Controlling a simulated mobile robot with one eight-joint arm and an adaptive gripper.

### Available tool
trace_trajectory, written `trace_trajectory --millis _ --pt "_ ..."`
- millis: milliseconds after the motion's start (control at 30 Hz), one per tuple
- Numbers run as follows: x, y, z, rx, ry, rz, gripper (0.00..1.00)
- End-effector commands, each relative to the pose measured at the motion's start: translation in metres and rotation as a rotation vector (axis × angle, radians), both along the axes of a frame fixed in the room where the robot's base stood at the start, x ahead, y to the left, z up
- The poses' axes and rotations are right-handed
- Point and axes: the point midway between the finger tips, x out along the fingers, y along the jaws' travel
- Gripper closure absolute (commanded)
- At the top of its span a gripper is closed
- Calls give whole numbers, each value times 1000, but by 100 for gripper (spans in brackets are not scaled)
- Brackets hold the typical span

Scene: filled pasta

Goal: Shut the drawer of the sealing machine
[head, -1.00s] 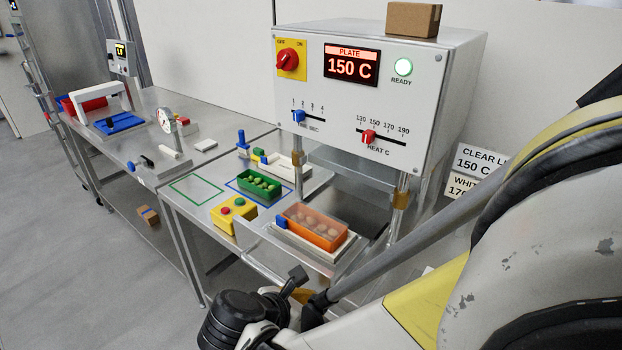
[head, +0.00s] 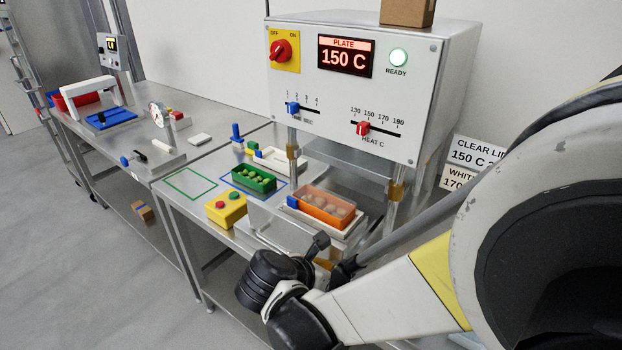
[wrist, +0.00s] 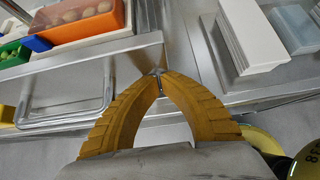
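The sealing machine (head: 370,85) has its drawer (head: 290,232) partly out at the front. The drawer has a metal front plate and a bar handle, also in the wrist view (wrist: 62,122). It carries an orange tray of round pieces under a clear film (head: 325,207), with a blue block at its left end. My gripper (wrist: 158,74) has its yellow fingers brought together at the tips, with nothing seen between them. The tips are at the right end of the drawer front, right of the handle; contact is not certain. In the head view my wrist mostly hides the fingers (head: 323,264).
A green tray of filled pasta (head: 253,179) stands in a blue outline left of the drawer. A yellow two-button box (head: 226,208) is close to the drawer's left side. Floor is open at left.

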Motion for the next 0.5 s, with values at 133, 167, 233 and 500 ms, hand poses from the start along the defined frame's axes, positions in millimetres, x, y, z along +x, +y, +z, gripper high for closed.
trace_trajectory --millis 133,167,233,500 --pt "34 -28 0 0 -1 -8 100" --pt "40 -33 -1 -1 -1 -8 100" --pt "55 -45 -1 0 0 -8 100" --pt "106 -84 0 1 1 -4 100"
